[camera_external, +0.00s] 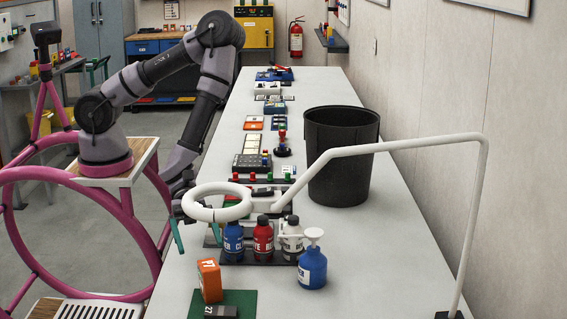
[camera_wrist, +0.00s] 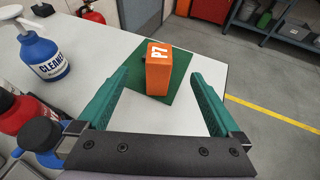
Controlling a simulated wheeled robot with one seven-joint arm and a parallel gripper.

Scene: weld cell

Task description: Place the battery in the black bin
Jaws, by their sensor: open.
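An upright orange block (camera_external: 209,281) with a white label stands on a green mat (camera_external: 243,298) at the table's near end. The block also shows in the wrist view (camera_wrist: 159,72), beyond my fingers. A dark block (camera_external: 221,312) with white marks lies on the mat near the bottom edge; I cannot tell which of these is the battery. My gripper (camera_external: 198,246) has teal fingers, open and empty, and is above the table behind the orange block. The white ring of the lamp partly hides it. The black bin (camera_external: 341,157) stands on the table to the right, its inside bottom hidden.
Blue, red and white bottles (camera_external: 263,238) stand in a row just right of my gripper. A blue pump bottle (camera_external: 312,266) stands in front of them. A white lamp arm (camera_external: 420,142) arches across the right side. Small items line the table behind.

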